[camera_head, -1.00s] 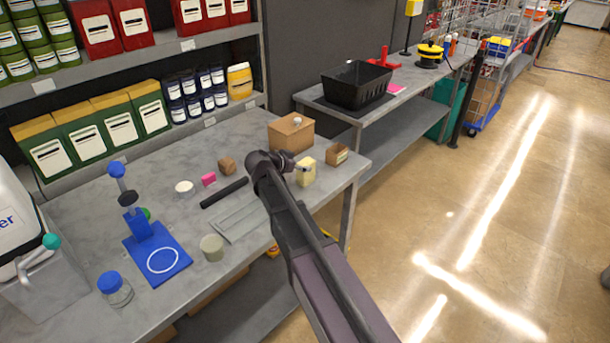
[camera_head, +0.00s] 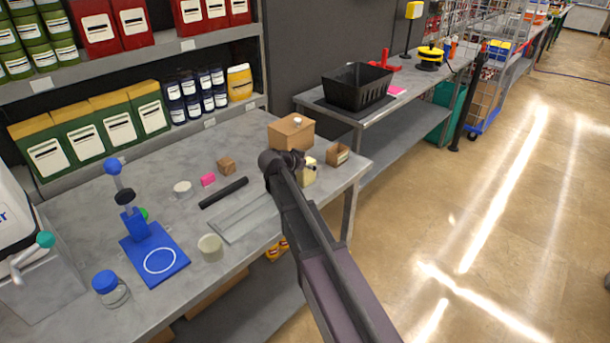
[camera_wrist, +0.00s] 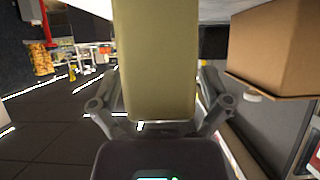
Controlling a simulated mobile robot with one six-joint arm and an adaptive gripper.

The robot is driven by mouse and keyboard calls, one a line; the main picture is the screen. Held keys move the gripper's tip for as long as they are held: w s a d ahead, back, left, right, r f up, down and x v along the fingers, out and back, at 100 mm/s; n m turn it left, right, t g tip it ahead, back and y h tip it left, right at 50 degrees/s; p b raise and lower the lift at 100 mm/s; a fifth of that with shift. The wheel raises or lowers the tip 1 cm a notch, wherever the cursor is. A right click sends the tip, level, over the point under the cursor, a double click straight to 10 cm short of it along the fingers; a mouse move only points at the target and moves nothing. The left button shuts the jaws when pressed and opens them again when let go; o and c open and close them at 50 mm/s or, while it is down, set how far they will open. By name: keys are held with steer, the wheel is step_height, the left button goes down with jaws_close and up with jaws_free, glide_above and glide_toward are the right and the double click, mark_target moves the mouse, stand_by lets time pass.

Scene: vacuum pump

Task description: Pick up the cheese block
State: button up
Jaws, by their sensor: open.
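The cheese block (camera_head: 310,173) is a pale yellow upright block near the right end of the grey workbench. My arm partly hides it in the head view. My gripper (camera_head: 299,163) is beside it, at its left. In the wrist view the block (camera_wrist: 155,60) fills the middle, in line with the space between the two fingers of my gripper (camera_wrist: 158,112). The fingers are spread, one to each side of the block. I cannot tell whether either finger touches it.
A brown box (camera_head: 291,133) with a white knob stands close behind; it also shows in the wrist view (camera_wrist: 272,50). A small open carton (camera_head: 338,155) is just right of the block. A black bar (camera_head: 223,192) and grey tray (camera_head: 244,216) lie left. The bench edge is near.

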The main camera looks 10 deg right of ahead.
stand_by(0.3)
steer(key=shift+s+r, duration=0.1)
jaws_close()
steer(key=shift+r, duration=0.1)
stand_by(0.4)
step_height(320, 180, up, 3)
steer(key=p, duration=0.3)
steer(key=shift+s+r+p, duration=0.15)
steer(key=shift+r+p, duration=0.2)
steer(key=shift+p, duration=0.2)
steer(key=s+a+r, duration=0.1)
steer(key=s, duration=1.4)
steer(key=shift+s+p, duration=0.25)
steer(key=shift+p, duration=0.2)
steer(key=shift+a, duration=0.1)
